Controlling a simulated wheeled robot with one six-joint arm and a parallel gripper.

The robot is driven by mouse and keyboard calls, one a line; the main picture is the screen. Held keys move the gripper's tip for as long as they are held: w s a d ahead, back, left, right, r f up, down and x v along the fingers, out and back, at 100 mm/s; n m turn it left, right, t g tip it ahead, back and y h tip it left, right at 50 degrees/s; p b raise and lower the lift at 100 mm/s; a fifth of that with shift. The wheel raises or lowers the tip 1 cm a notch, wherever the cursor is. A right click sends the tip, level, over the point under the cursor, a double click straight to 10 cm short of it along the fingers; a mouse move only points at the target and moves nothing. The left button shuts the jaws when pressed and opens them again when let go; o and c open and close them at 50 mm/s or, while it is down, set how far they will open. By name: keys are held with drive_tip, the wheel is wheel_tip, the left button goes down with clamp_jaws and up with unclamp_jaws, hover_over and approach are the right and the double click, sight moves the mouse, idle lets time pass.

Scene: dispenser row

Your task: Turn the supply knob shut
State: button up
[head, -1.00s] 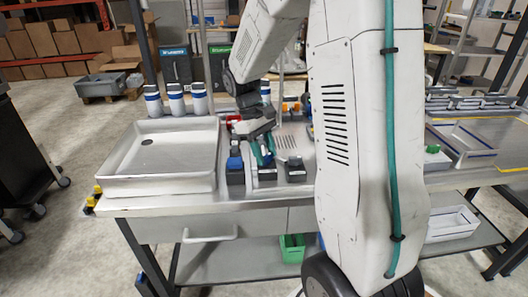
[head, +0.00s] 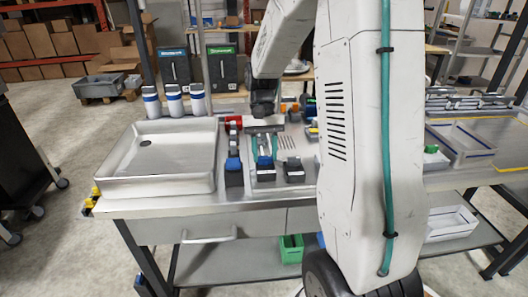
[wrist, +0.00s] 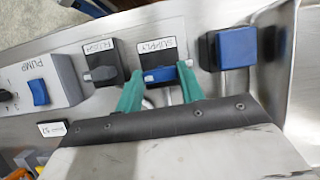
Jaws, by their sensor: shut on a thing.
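The supply knob (wrist: 160,75) is a blue bar on a dark square base beside the label "SUPPLY" in the wrist view. In the head view its blue top (head: 264,161) shows on the middle one of three dark housings. My gripper (head: 264,153) reaches down onto it from above.
A grey knob (wrist: 100,73) on a labelled base sits beside it, and a blue-topped block (wrist: 232,48) stands on the other side. A pump panel (wrist: 39,88) with a blue switch is farther left.

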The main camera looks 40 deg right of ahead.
drive_tip(key=shift+w, duration=0.1)
idle(0.3)
drive_tip(key=o, duration=1)
drive_tip(key=shift+r, duration=0.1)
drive_tip(key=v, duration=0.7)
drive_tip(key=shift+r, duration=0.35)
drive_tip(key=shift+d, duration=0.1)
